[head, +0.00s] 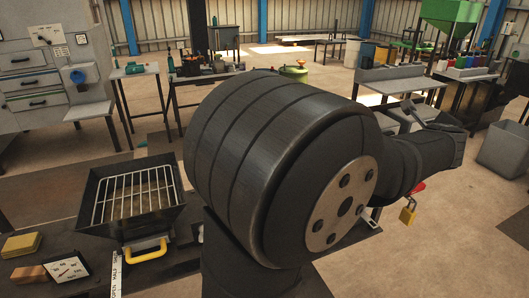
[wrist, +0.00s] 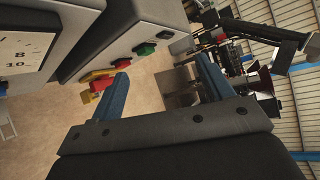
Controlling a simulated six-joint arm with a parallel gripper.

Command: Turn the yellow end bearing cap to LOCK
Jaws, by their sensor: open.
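I cannot make out a yellow end bearing cap or a LOCK mark in either view. My gripper (wrist: 160,88) is open and empty in the wrist view, its two blue fingers wide apart over open floor. A small red and yellow thing (wrist: 96,82) shows just left of the left fingertip, below a grey box; whether they touch is unclear. In the head view a yellow padlock (head: 407,214) hangs beyond my arm, close to a red part (head: 417,189). My large dark arm joint covers the middle of the head view and hides what lies behind it.
In the head view a black grated tray (head: 105,220) with a yellow handle (head: 146,250) stands on the left bench.

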